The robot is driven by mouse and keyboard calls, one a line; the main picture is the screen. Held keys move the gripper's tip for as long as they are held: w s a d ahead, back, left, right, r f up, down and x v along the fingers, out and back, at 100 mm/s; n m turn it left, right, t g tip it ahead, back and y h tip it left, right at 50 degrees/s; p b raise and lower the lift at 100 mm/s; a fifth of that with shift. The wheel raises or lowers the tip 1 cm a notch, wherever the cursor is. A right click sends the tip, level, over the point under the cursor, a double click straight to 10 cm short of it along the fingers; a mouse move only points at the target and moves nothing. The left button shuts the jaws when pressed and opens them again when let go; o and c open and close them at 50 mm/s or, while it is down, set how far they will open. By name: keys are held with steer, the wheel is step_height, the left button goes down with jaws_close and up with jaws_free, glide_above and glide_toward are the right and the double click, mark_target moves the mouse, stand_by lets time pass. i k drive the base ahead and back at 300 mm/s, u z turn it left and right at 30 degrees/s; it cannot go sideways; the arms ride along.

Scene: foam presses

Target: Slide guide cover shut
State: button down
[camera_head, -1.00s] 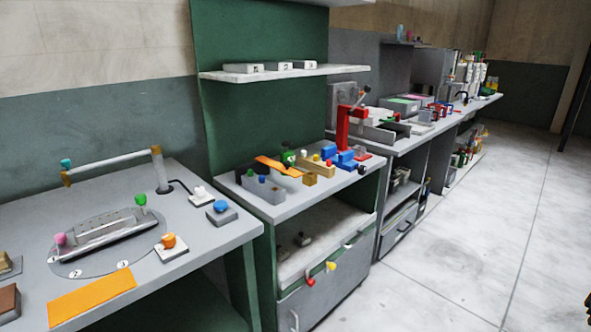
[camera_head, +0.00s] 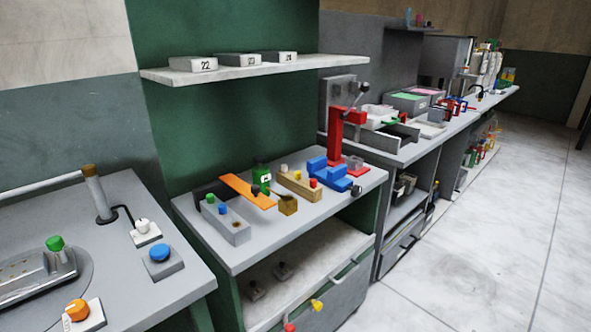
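No part is plainly marked as the guide cover, and I cannot tell which it is. On the middle bench (camera_head: 300,222) an orange flat strip (camera_head: 240,189) lies slantwise behind a grey block (camera_head: 227,222) with green and blue knobs. A green piece (camera_head: 261,173) stands at the strip's right side. A blue clamp-like piece (camera_head: 326,174) sits by the foot of a red upright press (camera_head: 338,135). My gripper is not in view.
A shelf (camera_head: 250,69) with several numbered grey blocks hangs above the middle bench. A left bench (camera_head: 135,262) holds a fixture with coloured knobs. Further benches run back right. Open floor (camera_head: 480,240) lies at the right.

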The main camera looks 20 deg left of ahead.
mark_target(252, 193)
steer(key=u, duration=0.4)
steer(key=i, duration=1.05)
steer(key=u, duration=0.55)
